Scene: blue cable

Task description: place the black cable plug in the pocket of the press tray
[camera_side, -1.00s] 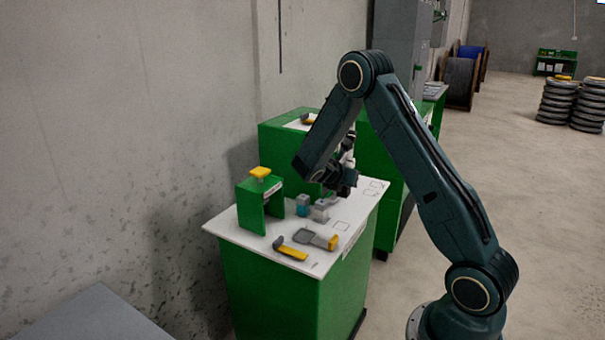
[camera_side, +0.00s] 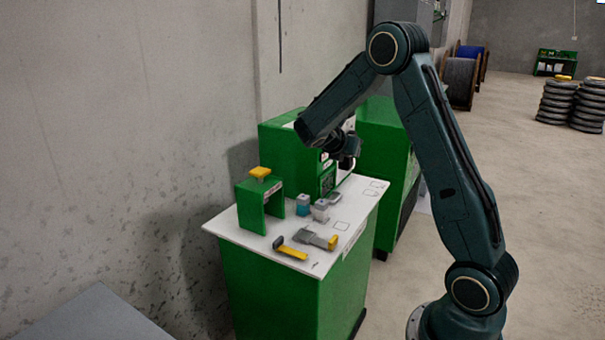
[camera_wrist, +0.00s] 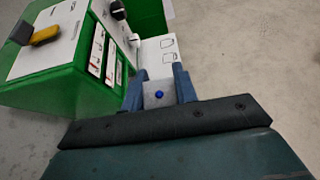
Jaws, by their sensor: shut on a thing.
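My gripper (camera_side: 346,162) is raised above the back of the white worktop in the side view. In the wrist view its two blue-grey fingers (camera_wrist: 159,78) are closed on a small pale grey block (camera_wrist: 153,102) with a round blue spot, likely the cable plug with the blue cable's end. It looks grey, not black. The held piece is too small to make out in the side view. A grey piece with a yellow end (camera_side: 318,239), possibly the press tray, lies at the front of the worktop. I cannot make out its pocket.
A green arch-shaped press with a yellow knob (camera_side: 260,173) stands at the worktop's left. A teal-and-grey block (camera_side: 303,206) and a grey block (camera_side: 320,210) stand mid-top. A yellow-handled piece (camera_side: 291,252) lies in front. A green cabinet (camera_side: 290,140) rises behind.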

